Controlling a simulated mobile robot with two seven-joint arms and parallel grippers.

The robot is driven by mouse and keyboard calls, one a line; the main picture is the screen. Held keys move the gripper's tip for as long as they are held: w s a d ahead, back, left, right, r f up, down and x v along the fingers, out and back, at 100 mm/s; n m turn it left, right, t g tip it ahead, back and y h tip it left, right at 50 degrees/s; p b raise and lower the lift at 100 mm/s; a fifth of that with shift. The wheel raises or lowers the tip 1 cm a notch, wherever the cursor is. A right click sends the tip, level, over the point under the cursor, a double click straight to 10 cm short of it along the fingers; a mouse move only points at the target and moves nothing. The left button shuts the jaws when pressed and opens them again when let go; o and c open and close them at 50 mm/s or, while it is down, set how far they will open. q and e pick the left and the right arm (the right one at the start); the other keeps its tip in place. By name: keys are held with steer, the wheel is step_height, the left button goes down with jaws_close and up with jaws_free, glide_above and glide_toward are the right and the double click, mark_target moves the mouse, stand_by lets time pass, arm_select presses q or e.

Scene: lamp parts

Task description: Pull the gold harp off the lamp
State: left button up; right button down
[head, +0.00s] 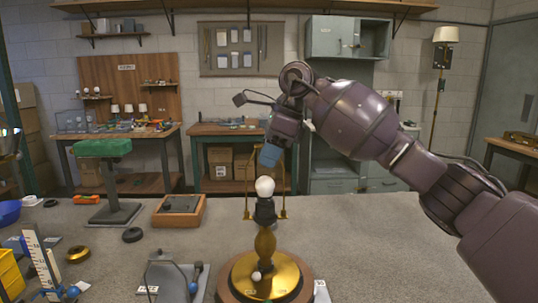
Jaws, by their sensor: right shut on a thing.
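The lamp stands upright at the front centre, with a round gold base (300,276), a gold stem (265,246), a dark socket (264,212) and a white bulb (264,187). The gold harp (283,205) shows as thin vertical wires on either side of the bulb, with small feet at socket height. I cannot tell whether the feet touch the lamp. My right gripper (269,155), with blue fingertips, is directly above the bulb and shut on the harp's top. The fingers hide that top. My left gripper is out of view.
On the grey table, a green-topped stand (112,190) and a wooden tray (180,211) stand to the left. The table right of the lamp looks clear beneath my right arm.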

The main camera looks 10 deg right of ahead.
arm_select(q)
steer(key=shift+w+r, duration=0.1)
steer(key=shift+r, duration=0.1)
arm_select(e)
steer(key=shift+r, duration=0.45)
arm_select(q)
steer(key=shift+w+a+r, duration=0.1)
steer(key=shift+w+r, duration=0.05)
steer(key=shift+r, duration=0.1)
arm_select(e)
steer(key=shift+r, duration=0.35)
steer(key=shift+r, duration=0.1)
steer(key=shift+r+p, duration=0.45)
steer(key=shift+r, duration=0.3)
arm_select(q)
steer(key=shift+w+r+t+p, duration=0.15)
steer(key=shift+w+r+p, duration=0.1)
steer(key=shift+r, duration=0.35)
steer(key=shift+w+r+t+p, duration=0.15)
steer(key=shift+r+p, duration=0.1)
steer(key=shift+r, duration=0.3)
arm_select(e)
steer(key=shift+r, duration=1.65)
